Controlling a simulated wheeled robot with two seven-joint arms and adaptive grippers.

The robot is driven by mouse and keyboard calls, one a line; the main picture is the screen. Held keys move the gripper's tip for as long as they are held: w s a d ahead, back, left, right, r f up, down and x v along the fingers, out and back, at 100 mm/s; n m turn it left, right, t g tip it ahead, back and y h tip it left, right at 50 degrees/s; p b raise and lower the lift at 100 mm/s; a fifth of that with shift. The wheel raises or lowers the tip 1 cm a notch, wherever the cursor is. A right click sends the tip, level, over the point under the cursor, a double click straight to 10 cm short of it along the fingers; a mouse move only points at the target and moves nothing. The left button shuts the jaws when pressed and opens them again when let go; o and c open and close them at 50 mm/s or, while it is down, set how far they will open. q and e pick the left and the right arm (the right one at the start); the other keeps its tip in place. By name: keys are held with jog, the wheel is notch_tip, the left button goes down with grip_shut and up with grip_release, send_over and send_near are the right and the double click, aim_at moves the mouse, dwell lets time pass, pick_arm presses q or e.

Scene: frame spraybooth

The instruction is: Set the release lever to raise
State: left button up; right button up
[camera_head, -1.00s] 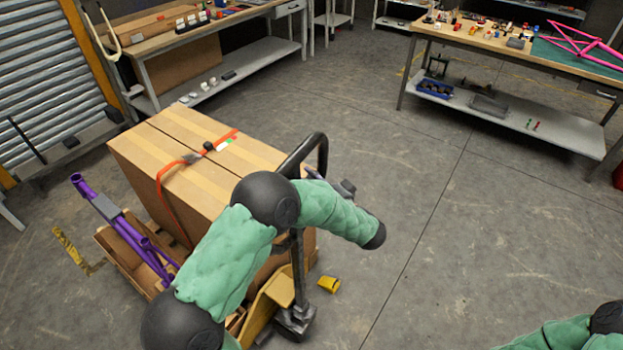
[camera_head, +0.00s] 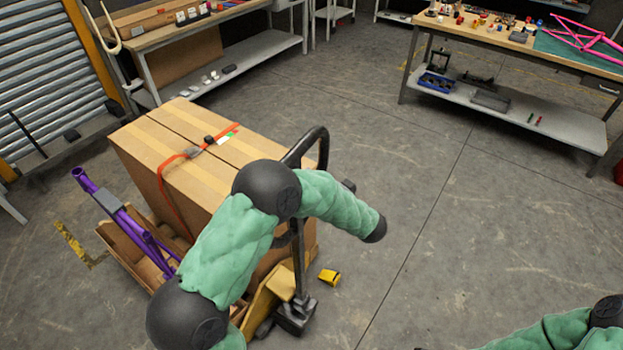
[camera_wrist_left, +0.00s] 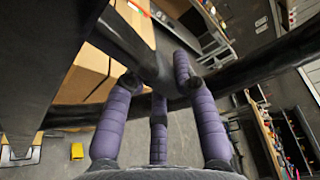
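The pallet truck's black loop handle (camera_head: 323,148) stands upright beside a large strapped cardboard box, above a yellow truck body (camera_head: 270,297). In the left wrist view, dark handle bars (camera_wrist_left: 255,68) cross close in front of my left gripper (camera_wrist_left: 156,78). Its purple padded fingers are spread, with the dark bars between and beyond them. I cannot tell whether they touch. In the head view my green left arm hides this gripper and part of the handle. I cannot make out the release lever or its setting. My right gripper is out of view; only its arm shows at bottom right.
The cardboard box (camera_head: 160,150) with an orange strap stands left of the handle. A purple frame (camera_head: 125,222) leans in an open carton. A small yellow object (camera_head: 329,277) lies on the floor. Workbenches stand at the back; the floor at right is clear.

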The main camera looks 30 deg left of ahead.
pick_arm(q)
jog(key=shift+o, duration=0.3)
jog(key=v, duration=1.2)
jog(key=shift+f, duration=0.1)
